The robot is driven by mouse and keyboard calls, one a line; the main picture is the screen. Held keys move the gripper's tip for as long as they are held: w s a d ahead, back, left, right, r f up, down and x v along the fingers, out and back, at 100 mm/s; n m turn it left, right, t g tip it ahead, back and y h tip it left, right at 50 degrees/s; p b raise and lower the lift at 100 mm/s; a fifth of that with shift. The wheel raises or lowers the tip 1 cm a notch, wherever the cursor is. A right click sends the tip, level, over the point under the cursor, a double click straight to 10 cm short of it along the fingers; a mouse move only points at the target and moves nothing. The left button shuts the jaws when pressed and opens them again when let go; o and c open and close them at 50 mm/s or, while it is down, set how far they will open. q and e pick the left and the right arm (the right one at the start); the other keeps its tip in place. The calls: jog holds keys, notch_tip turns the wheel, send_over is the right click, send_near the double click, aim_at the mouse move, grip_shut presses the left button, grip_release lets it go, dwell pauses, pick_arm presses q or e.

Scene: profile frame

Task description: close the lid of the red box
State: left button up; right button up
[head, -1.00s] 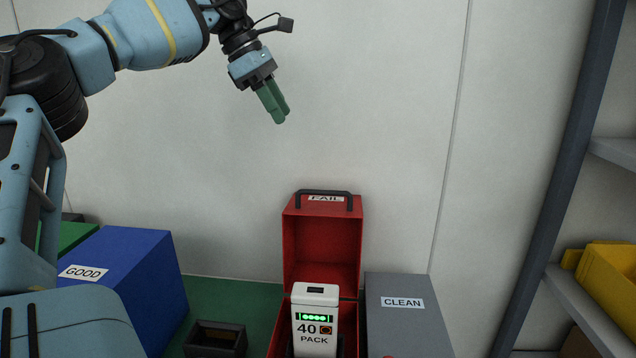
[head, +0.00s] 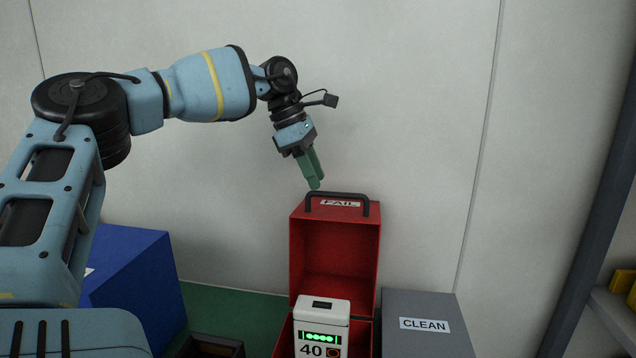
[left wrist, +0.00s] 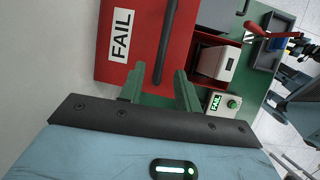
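The red box (head: 280,346) stands on the green bench with its lid (head: 335,250) open and upright. The lid carries a FAIL label and a black handle (head: 338,196) at its top. A white pack (head: 322,325) marked 40 sits in the box. My left gripper (head: 316,186) points down just above the handle's left end. In the left wrist view the two green fingers (left wrist: 159,72) are apart, with the handle (left wrist: 165,45) showing in the gap. I cannot tell if they touch it. My right gripper is not in view.
A grey CLEAN box (head: 425,328) stands right of the red box. A blue box (head: 135,280) and a dark tray (head: 208,346) are to the left. The wall is close behind.

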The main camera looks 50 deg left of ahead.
pick_arm(q)
jog(key=shift+x, duration=1.25)
grip_shut()
